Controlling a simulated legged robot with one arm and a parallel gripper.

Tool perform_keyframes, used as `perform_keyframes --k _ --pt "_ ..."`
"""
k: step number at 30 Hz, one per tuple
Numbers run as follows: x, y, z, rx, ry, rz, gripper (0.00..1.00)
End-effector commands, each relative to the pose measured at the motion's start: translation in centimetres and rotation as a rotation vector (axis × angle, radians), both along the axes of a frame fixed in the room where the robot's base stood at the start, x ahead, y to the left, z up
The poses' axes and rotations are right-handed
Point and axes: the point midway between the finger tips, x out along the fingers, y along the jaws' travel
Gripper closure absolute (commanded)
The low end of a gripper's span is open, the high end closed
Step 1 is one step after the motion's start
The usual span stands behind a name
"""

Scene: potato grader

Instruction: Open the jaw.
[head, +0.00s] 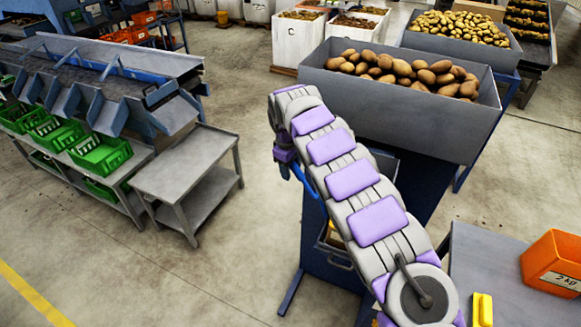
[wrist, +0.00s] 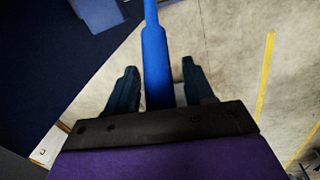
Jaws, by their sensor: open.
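My gripper (wrist: 160,85) is open, its two dark fingers spread apart in the wrist view. A long blue bar-like thing (wrist: 155,45) runs from the top edge down between the fingers, with a gap showing on each side. I cannot tell what it is or whether it touches the palm. In the head view my arm arches forward and bends down at its far end. A blue piece (head: 302,180) shows beside that end. The fingers are mostly hidden there.
A grey bin of potatoes (head: 415,118) stands just beyond my arm. A bare grey side table (head: 180,165) and green crates (head: 100,155) are at left. An orange 2 kg box (head: 553,262) and a yellow object (head: 482,309) sit at lower right. Open floor lies left of my arm.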

Motion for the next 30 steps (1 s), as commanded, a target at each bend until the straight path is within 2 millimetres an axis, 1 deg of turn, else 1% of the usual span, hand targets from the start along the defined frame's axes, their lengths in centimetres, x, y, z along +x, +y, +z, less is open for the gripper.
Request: perform_keyframes --k 8,24,30 --pt "0.02 0.07 -0.08 0.000 0.000 0.000 0.48" --pt "0.03 0.08 -0.06 -0.001 0.000 0.000 1.00" --pt "0.04 0.07 -0.06 0.000 0.000 0.000 1.00"
